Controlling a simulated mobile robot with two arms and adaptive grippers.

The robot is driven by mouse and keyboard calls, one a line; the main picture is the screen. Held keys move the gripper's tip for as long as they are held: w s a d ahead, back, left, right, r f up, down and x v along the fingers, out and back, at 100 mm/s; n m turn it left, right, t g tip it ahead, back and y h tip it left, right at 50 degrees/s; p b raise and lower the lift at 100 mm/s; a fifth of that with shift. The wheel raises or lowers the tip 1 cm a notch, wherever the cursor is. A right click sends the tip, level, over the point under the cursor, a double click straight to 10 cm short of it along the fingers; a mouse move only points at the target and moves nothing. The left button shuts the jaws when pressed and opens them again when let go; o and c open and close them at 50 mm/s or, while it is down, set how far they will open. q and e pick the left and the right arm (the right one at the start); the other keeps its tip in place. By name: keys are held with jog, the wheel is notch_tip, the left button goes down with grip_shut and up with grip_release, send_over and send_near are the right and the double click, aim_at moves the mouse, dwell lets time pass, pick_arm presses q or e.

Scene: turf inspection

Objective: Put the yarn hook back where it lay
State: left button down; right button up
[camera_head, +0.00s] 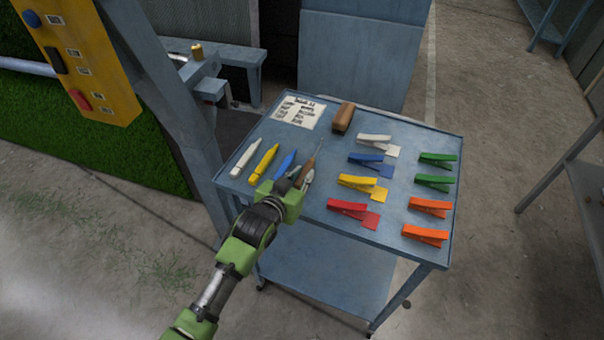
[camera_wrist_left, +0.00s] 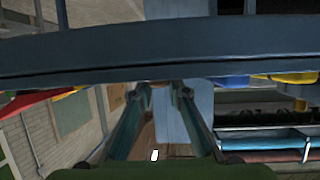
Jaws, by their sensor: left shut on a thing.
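The yarn hook (camera_head: 306,170) has a brown wooden handle and a thin metal shaft pointing up and to the right in the head view. My left gripper (camera_head: 301,179) is shut on its handle, over the left front part of the blue trolley top (camera_head: 325,232). I cannot tell whether the hook touches the top. In the left wrist view the two fingers of my left gripper (camera_wrist_left: 160,115) reach forward, with the trolley's dark edge (camera_wrist_left: 160,55) across the picture. The hook is hard to make out there. My right gripper is not in view.
White (camera_head: 246,158), yellow (camera_head: 264,162) and blue (camera_head: 285,165) marker-like tools lie left of the hook. Coloured clips, such as a red one (camera_head: 347,208) and a green one (camera_head: 437,159), lie to the right. A brown block (camera_head: 343,117) and paper sheet (camera_head: 298,111) lie at the back.

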pick_arm(q)
jog(key=shift+f, duration=0.2)
jog(key=c, duration=1.9)
grip_release()
jog(key=shift+r, duration=0.1)
jog(key=shift+s+r, duration=0.1)
jog(key=shift+r, duration=0.05)
jog(key=b+v, duration=0.1)
jog(key=v, duration=1)
jog(key=shift+s+a+r, duration=0.1)
jog(key=shift+s+r, duration=0.1)
jog(key=shift+s, duration=0.15)
